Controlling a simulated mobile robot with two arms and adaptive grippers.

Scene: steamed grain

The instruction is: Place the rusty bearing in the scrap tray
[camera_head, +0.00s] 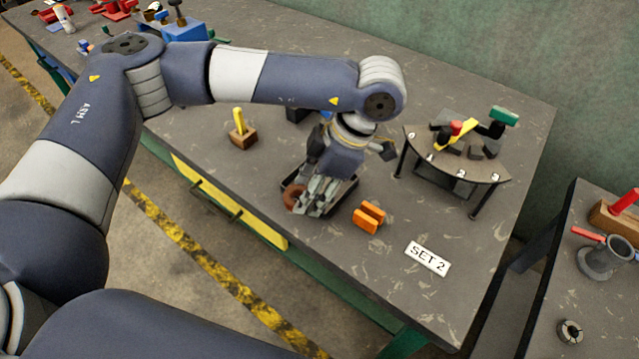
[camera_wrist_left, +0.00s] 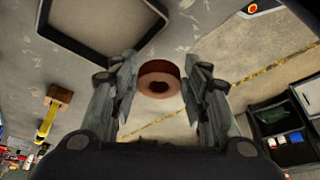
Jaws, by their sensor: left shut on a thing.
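The rusty bearing (camera_head: 293,196) is a thick red-brown ring, held at the fingertips of my left gripper (camera_head: 306,203). The scrap tray (camera_head: 350,191) is a dark, shallow, rimmed tray on the bench, partly hidden behind my gripper in the head view. In the left wrist view the tray (camera_wrist_left: 142,43) lies at the top left, and the bearing appears just off its corner. The exact height of the bearing is hard to tell. My right gripper is out of view.
An orange block (camera_head: 368,217) and a SET 2 label (camera_head: 428,257) lie right of the tray. A raised half-round shelf (camera_head: 470,180) with tools stands farther right. A wooden block with a yellow handle (camera_head: 241,133) is at the left. The bench's near edge is close.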

